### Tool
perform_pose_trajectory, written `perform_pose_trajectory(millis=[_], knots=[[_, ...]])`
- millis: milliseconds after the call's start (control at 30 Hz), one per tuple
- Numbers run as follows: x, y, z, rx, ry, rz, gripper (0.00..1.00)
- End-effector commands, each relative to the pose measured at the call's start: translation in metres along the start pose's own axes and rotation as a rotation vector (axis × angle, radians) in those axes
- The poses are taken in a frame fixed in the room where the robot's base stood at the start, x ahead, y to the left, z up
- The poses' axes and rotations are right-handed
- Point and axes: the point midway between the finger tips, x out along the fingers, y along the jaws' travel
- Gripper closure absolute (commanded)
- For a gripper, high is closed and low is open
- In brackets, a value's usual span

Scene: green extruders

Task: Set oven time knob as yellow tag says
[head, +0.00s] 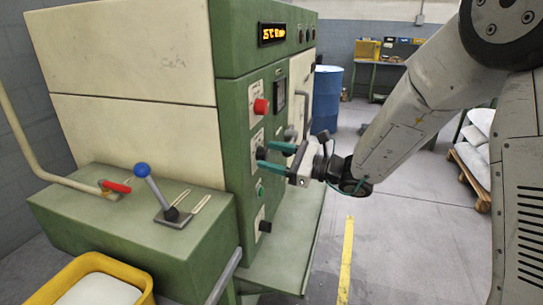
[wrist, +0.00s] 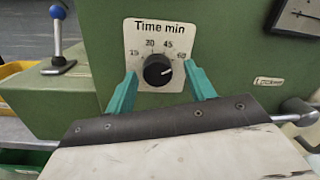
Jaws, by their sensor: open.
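The time knob (wrist: 157,70) is a round black dial on a white plate (wrist: 141,42) marked "Time min", with 15, 30, 45 and 60 around it. A small white mark shows on the knob's right side, towards the 60 side. My gripper (wrist: 160,73) has two teal fingers, open, one on each side of the knob, with gaps to it. In the head view my gripper (head: 264,157) reaches to the green front panel (head: 236,120), and the fingers hide part of that panel. I cannot make out a yellow tag in either view.
An orange-lit display (head: 286,34) sits above a red button (head: 261,106). A yellow bin (head: 138,277) is front left. The floor at right is clear near the yellow line (head: 347,258).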

Motion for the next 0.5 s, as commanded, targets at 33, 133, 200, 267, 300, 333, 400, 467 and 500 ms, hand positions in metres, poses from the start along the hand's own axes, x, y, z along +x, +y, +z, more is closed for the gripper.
perform_pose_trajectory(millis=[33, 133, 200, 267, 300, 333, 400, 467, 500], knots=[[-0.003, 0.000, 0.000, 0.000, 0.001, -0.001, 0.46], [-0.015, -0.001, -0.001, 0.000, 0.002, -0.003, 0.46], [-0.027, -0.002, -0.001, 0.000, 0.001, -0.004, 0.46], [-0.038, -0.002, -0.001, 0.000, 0.002, -0.003, 0.46], [-0.045, -0.003, -0.001, 0.000, 0.002, -0.005, 0.46], [-0.050, -0.003, -0.001, 0.000, 0.001, -0.004, 0.46], [-0.060, -0.003, -0.001, -0.001, 0.001, -0.005, 0.46], [-0.067, -0.003, -0.001, -0.001, 0.000, -0.003, 0.46], [-0.070, -0.003, -0.001, -0.001, 0.000, -0.003, 0.46]])
